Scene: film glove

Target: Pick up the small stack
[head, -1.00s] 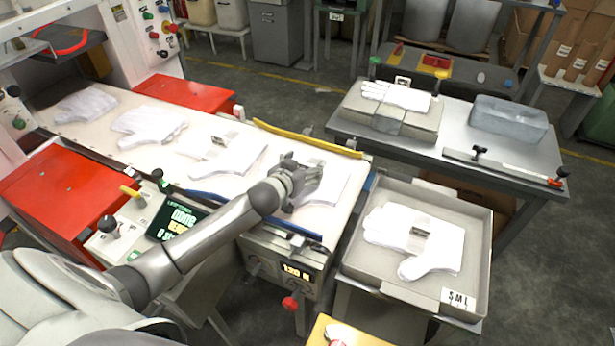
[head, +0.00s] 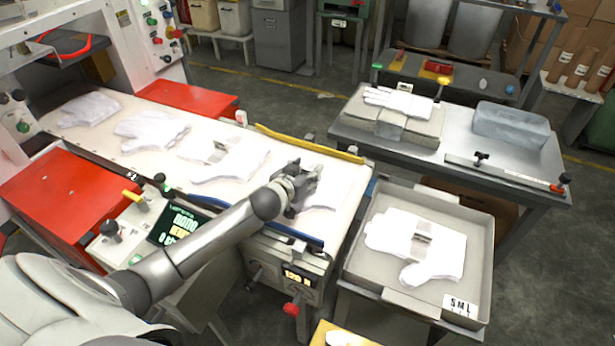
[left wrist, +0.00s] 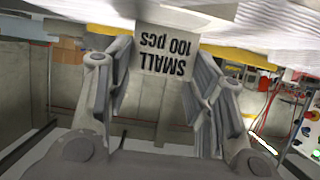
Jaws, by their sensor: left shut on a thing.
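My left gripper (head: 304,187) is over the near end of the white conveyor bed (head: 262,212), at a white glove stack (head: 336,194). In the left wrist view, a pale band reading "SMALL 100 pcs" (left wrist: 168,52), upside down, shows between the fingers of the left gripper (left wrist: 160,85). White glove layers (left wrist: 275,38) show at the top right. The left gripper is shut on this small stack. It hides part of the stack in the head view, and I cannot tell whether the stack is clear of the bed. My right gripper is not in view.
Several more white gloves lie further up the bed, the nearest (head: 230,163) with a band. A grey tray (head: 478,235) marked "SML" holds a banded glove stack (head: 418,246). Behind it, a metal table (head: 465,172) carries another stack and a grey block (head: 512,124). A yellow rail (head: 310,145) edges the bed.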

